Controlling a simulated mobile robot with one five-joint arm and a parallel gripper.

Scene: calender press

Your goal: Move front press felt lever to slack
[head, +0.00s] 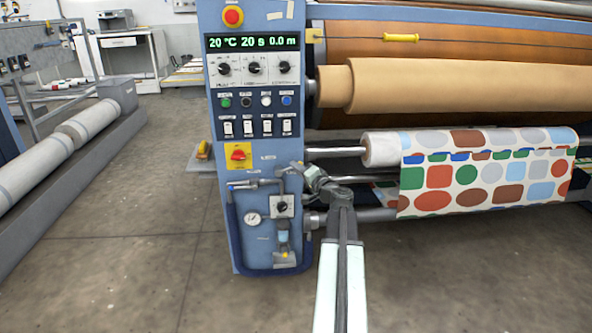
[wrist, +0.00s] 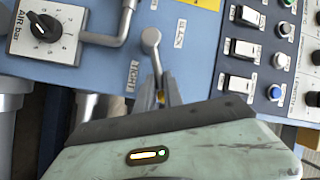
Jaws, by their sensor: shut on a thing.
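The felt lever (wrist: 151,40) is a grey metal handle with a rounded end on the blue press panel, seen in the wrist view. My gripper (wrist: 161,92) is shut on its shaft, and the rounded end shows beyond the fingers. A label reading TIGHT (wrist: 132,76) is at the lever's left in this view. Another small label (wrist: 180,33), hard to read, is at its upper right. In the head view my gripper (head: 299,167) is at the panel's right edge, and it hides most of the lever.
The blue control panel (head: 240,262) carries several switches and knobs above my gripper. An air dial (wrist: 44,28), a pipe (wrist: 112,35) and a gauge (head: 253,219) are close by. Rollers with patterned fabric (head: 480,180) are at the right.

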